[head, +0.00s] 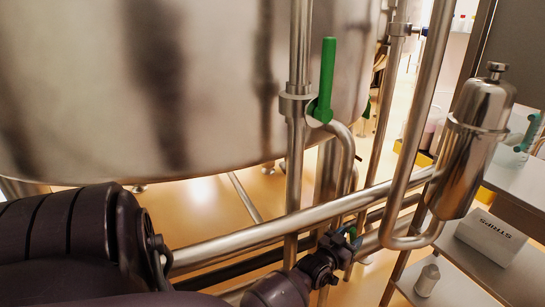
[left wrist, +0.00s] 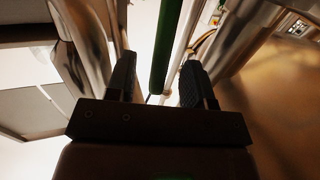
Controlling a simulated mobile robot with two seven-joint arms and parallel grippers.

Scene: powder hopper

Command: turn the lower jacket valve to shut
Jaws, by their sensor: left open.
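A green valve lever (head: 326,80) stands upright on a vertical steel pipe in front of the big vessel. Lower down, a small bit of another green handle (head: 353,232) shows at the jaws of my left gripper (head: 345,241), which hides most of it. In the left wrist view, a long green handle (left wrist: 167,45) runs down between the two open fingers of my left gripper (left wrist: 157,78). Bright gaps show between the handle and both fingers, so it does not look clamped. The lower valve's body is hidden behind the gripper. My right gripper is not in view.
The steel vessel (head: 200,80) fills the upper left. A thick slanted pipe (head: 270,232) passes close above my left wrist. A steel canister (head: 475,150) stands at the right, by a shelf holding a white box (head: 491,236) and a small bottle (head: 427,280).

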